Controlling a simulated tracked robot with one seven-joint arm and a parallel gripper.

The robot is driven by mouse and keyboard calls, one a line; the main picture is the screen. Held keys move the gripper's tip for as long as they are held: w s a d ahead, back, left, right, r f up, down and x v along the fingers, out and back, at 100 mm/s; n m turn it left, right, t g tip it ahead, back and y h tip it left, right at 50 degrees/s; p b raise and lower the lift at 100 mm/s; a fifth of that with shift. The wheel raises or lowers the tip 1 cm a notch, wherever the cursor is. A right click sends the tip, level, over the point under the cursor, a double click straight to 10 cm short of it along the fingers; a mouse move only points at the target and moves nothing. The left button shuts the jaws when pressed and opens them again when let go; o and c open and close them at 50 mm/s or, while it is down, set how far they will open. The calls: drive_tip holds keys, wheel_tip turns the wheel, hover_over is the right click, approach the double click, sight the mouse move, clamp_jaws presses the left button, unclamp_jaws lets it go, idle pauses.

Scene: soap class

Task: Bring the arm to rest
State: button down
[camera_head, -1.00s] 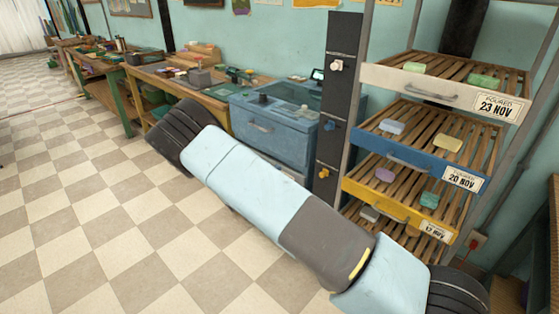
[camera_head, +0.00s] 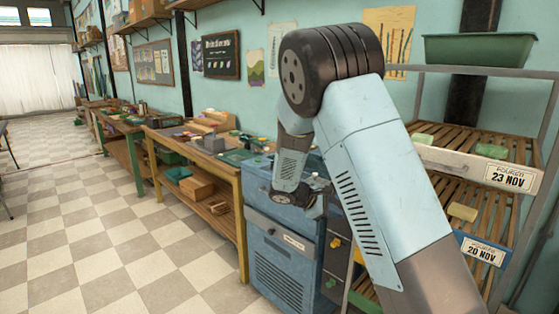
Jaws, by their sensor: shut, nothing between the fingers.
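My arm rises from the bottom right to a dark ringed elbow joint, then folds back down behind it. The pale blue upper link fills the right centre. My gripper (camera_head: 312,191) hangs at the end of the folded part, small and dark, in front of the blue cabinet (camera_head: 290,270). It is shut with nothing in it. Its fingertips are hard to make out, and I cannot tell how far it is from the cabinet.
A slatted rack on the right holds soap bars (camera_head: 491,151) on trays labelled 23 NOV (camera_head: 463,168) and 20 NOV (camera_head: 481,251). A green tub (camera_head: 479,49) stands on top. Workbenches (camera_head: 205,165) line the wall. The checkered floor (camera_head: 120,250) at left is clear.

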drive_tip(key=s+d+r+m+g+y, duration=0.1)
drive_tip(key=s+d+r+m+y, duration=0.25)
drive_tip(key=s+r, duration=0.45)
drive_tip(key=s+d+r+m+y, duration=0.3)
drive_tip(key=s+d+r+m, duration=0.15)
drive_tip(key=s+r, duration=0.35)
drive_tip(key=s+a+r+m+t+y, duration=0.1)
drive_tip(key=s+r+m+t+y, duration=0.1)
drive_tip(key=s, duration=0.7)
drive_tip(key=s+a+r+m+t+y, duration=0.1)
drive_tip(key=s+r+m+y, duration=0.1)
drive_tip(key=s, duration=0.7)
drive_tip(key=shift+s+a+r+m+t, duration=0.2)
drive_tip(key=shift+s+r+m+t, duration=0.3)
drive_tip(key=shift+m, duration=0.7)
